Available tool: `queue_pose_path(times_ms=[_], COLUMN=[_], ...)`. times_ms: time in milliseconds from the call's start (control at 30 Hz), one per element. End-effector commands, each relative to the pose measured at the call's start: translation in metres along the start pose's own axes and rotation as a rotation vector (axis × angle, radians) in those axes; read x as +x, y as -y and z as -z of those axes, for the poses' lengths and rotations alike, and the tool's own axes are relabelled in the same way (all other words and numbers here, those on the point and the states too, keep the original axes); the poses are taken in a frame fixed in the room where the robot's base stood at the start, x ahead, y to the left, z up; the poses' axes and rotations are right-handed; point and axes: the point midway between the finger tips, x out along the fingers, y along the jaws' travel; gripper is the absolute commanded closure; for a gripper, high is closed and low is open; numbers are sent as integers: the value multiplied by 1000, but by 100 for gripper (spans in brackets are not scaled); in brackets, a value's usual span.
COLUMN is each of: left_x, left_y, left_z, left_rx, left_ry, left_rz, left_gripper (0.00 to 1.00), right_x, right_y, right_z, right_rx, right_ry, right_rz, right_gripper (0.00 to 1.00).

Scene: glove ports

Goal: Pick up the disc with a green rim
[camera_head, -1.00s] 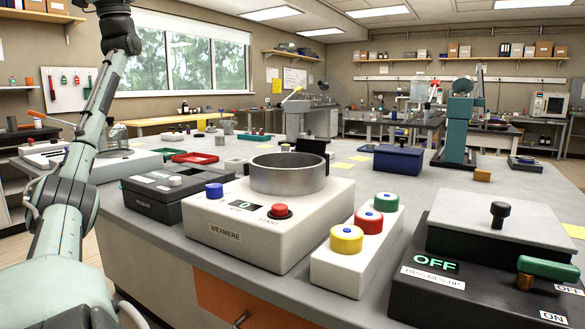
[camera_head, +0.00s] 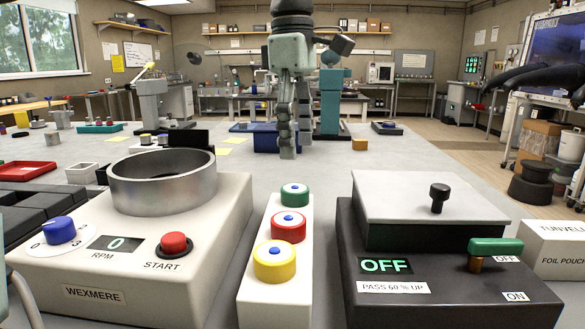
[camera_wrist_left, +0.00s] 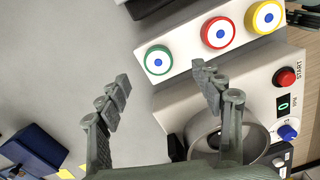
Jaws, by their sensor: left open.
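The disc with a green rim (camera_head: 295,192) has a pale top with a blue centre dot. It sits at the far end of a white block (camera_head: 253,302), behind a red-rimmed disc (camera_head: 288,225) and a yellow-rimmed disc (camera_head: 274,259). My left gripper (camera_head: 292,147) hangs fingers-down over the bench, above and apart from the green-rimmed disc in the picture. It is open and empty. In the left wrist view the green-rimmed disc (camera_wrist_left: 158,60) shows between the directions of the two spread fingertips (camera_wrist_left: 160,76).
The white WEXMERE machine (camera_head: 215,235) with a metal ring bowl stands left of the block. A dark box with an OFF display (camera_head: 385,266) and green-handled lever stands close on the right. A blue box (camera_head: 262,140) lies behind. Bench between is clear.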

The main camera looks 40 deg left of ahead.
Motion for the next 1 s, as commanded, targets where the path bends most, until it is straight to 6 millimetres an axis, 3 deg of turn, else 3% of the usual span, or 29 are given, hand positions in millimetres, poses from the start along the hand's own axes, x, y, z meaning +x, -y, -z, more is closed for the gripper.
queue_pose_path(times_ms=[100, 600, 933, 1000], left_x=[13, 76, 83, 83], left_y=[0, -4, -5, -5], left_z=[7, 9, 9, 9], left_rx=[-1, 0, -1, -1], left_ry=[-53, -51, -49, -49], left_rz=[8, 7, 5, 5], left_gripper=[33, 33, 33, 42], right_x=[-1, 2, 3, 3], right_y=[9, 9, 10, 10], right_z=[-4, -6, -5, -5], right_rx=[-3, -3, -3, -3], right_ry=[8, 11, 10, 10], right_rz=[22, 22, 23, 23], right_gripper=[60, 60, 60, 60])
